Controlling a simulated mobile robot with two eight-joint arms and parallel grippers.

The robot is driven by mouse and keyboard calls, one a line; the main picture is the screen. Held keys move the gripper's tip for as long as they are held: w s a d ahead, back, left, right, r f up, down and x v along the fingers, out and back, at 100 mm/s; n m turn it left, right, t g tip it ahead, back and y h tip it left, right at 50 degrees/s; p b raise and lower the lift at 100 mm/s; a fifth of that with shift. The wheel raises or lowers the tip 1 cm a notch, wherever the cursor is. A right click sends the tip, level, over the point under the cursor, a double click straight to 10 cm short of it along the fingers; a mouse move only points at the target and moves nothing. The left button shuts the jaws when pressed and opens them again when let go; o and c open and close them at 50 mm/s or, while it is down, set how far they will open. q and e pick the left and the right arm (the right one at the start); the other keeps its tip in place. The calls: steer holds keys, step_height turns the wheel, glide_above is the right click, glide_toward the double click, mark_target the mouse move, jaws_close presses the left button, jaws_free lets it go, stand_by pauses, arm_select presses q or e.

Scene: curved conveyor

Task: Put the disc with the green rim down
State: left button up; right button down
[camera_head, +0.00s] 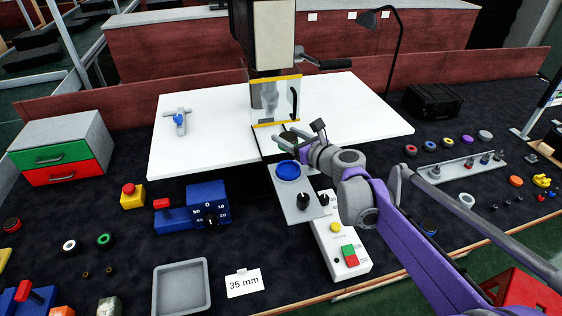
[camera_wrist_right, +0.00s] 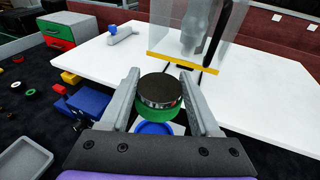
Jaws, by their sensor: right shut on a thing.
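The disc with the green rim (camera_wrist_right: 160,97) has a black top and a green lower edge. It sits between the two fingers of my right gripper (camera_wrist_right: 160,100), which is shut on it. In the head view the right gripper (camera_head: 289,140) reaches in from the right and holds the disc (camera_head: 289,134) at the front edge of the white table. A blue round pad (camera_head: 287,171) on a grey plate lies just in front of the gripper; in the wrist view the pad (camera_wrist_right: 153,128) is partly hidden below the disc. My left gripper is not in view.
A clear guard with yellow edges (camera_head: 276,100) stands behind the gripper. A control box (camera_head: 341,240) with green and red buttons and a blue dial box (camera_head: 208,206) are nearby. An empty grey tray (camera_head: 181,287) is at front left, beside a "35 mm" card (camera_head: 244,282).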

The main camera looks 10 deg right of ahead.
glide_above(289, 171)
step_height(289, 171, down, 5)
steer(key=shift+w+r, duration=0.1)
steer(key=shift+r, duration=0.05)
steer(key=shift+w+a+f+b, duration=0.1)
steer(key=shift+f+b, duration=0.2)
steer(key=shift+f, duration=1.9)
steer(key=shift+f, duration=0.15)
steer(key=shift+c, duration=2.2)
jaws_free()
steer(key=shift+o, duration=0.2)
steer(key=shift+r, duration=0.25)
steer(key=v, duration=1.2)
steer(key=shift+a+b, duration=0.1)
steer(key=shift+b, duration=0.2)
